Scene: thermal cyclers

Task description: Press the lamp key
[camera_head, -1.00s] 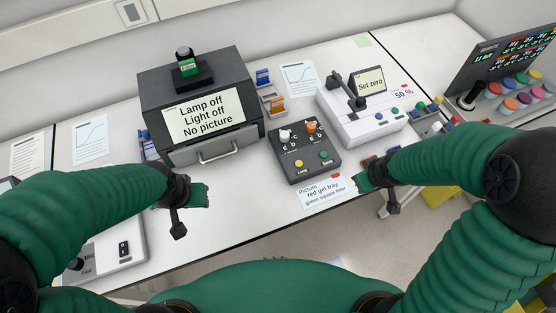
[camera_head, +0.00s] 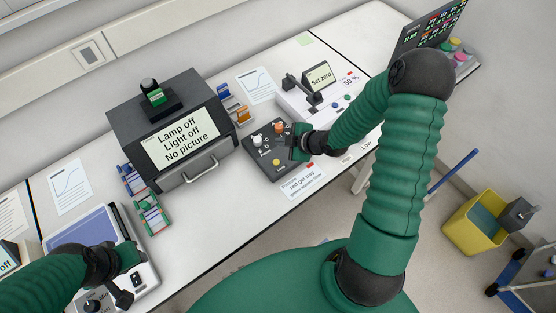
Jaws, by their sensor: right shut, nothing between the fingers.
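The dark control box (camera_head: 262,154) lies on the bench, with white and orange knobs on top. Its yellow key (camera_head: 277,162), labelled "Lamp" in the earlier frame, shows at the front. The green key beside it is hidden behind my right gripper (camera_head: 296,149). This gripper is shut and empty, over the box's right side, right of the yellow key; I cannot tell whether it touches the box. The imager (camera_head: 180,134) behind reads "Lamp off, Light off, No picture". My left gripper (camera_head: 127,275) is at lower left over a white device (camera_head: 146,280); its jaws are unclear.
A white device (camera_head: 316,89) with a "Set zero" screen stands behind the box at right. A note card (camera_head: 302,183) lies in front. A yellow bin (camera_head: 474,222) is on the floor at right.

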